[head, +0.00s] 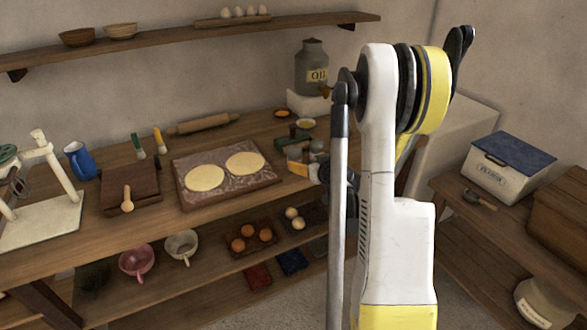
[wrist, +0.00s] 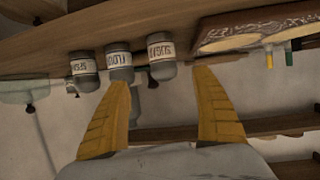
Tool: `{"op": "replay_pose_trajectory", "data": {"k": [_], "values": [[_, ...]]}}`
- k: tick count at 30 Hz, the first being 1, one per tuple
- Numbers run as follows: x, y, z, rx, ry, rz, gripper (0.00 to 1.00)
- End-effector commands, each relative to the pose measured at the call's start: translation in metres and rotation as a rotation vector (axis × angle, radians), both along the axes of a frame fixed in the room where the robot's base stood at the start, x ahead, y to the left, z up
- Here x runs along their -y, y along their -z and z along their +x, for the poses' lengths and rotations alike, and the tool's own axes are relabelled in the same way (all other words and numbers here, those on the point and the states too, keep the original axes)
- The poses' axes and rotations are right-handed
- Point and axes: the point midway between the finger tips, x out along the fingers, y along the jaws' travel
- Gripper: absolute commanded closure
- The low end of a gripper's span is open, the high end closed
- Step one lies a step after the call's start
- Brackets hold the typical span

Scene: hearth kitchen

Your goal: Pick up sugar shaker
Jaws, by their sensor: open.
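Three small grey shakers with white labels stand in a row on the table edge in the wrist view, which is upside down: a left one (wrist: 83,67), a middle one (wrist: 119,62) and a right one (wrist: 161,55). The labels are inverted and small; I cannot tell surely which is the sugar shaker. My gripper (wrist: 169,108) is open and empty, its yellow fingers apart. The left finger's tip overlaps the middle shaker in view; contact is not clear. In the head view my gripper (head: 309,171) is beside the shakers (head: 316,147), partly hidden by my arm.
A dough board (head: 228,193) with two flat rounds lies left of the gripper. A lower shelf (head: 205,268) holds cups and trays. A side table with a flour box (head: 507,167) is at right.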

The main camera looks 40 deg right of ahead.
Motion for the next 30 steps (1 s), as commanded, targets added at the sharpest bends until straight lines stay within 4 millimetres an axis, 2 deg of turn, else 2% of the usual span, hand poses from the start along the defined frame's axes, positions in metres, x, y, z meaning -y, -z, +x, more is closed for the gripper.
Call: {"op": "replay_pose_trajectory", "data": {"k": [7,14,21,29,30], "values": [[0.010,0.017,0.035,-0.001,-0.004,0.002,0.24],[0.015,0.026,0.054,-0.001,-0.003,0.001,0.24],[0.022,0.042,0.086,-0.002,-0.004,0.002,0.24],[0.024,0.041,0.090,-0.002,-0.003,0.002,0.24],[0.024,0.041,0.090,-0.002,-0.003,0.002,0.35]]}}
